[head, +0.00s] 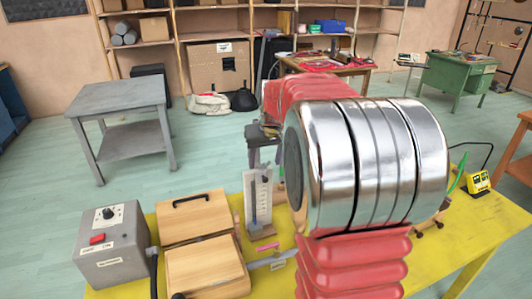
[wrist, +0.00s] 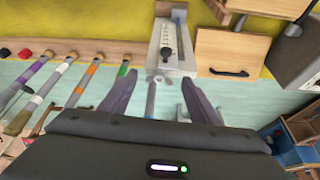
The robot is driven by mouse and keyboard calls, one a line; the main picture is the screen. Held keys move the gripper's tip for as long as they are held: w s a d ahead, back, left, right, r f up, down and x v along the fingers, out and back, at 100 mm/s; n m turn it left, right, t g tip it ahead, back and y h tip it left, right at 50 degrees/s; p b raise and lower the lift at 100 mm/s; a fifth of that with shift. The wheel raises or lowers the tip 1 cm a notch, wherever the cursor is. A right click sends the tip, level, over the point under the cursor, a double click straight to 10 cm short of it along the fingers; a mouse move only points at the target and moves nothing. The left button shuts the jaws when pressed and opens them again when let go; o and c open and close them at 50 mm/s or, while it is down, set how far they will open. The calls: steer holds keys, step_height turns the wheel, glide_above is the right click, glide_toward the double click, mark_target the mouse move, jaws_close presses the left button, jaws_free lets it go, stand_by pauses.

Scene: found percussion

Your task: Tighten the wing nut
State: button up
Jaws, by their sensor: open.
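A pale metal bracket with a slot and a marked scale (head: 258,198) stands upright at the yellow table's edge; it also shows at the top of the wrist view (wrist: 172,42). A small grey winged shape, which looks like the wing nut (wrist: 159,76), sits at the bracket's near end, with a grey rod running from it toward my palm. My gripper (wrist: 158,79) is open, one finger on each side of that shape, with clear gaps and no visible contact. The distance in depth is hard to judge. In the head view my arm hides the gripper and the wing nut.
Wooden boxes (head: 198,262) and a grey control box (head: 108,245) stand left of the bracket. Several colour-banded tubes (wrist: 78,85) hang along the table edge in the wrist view. A yellow device (head: 479,181) is at the table's right.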

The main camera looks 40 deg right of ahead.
steer(key=shift+w+f, duration=0.15)
steer(key=shift+f, duration=0.35)
steer(key=shift+c, duration=0.5)
steer(key=c, duration=1)
steer(key=shift+o, duration=0.2)
steer(key=shift+m, duration=0.3)
steer(key=shift+w+a+m+g+h, duration=0.15)
steer(key=shift+m+h, duration=0.2)
steer(key=shift+m, duration=0.55)
steer(key=shift+a+m+g+h, duration=0.15)
steer(key=shift+m+h, duration=0.2)
steer(key=shift+m, duration=0.55)
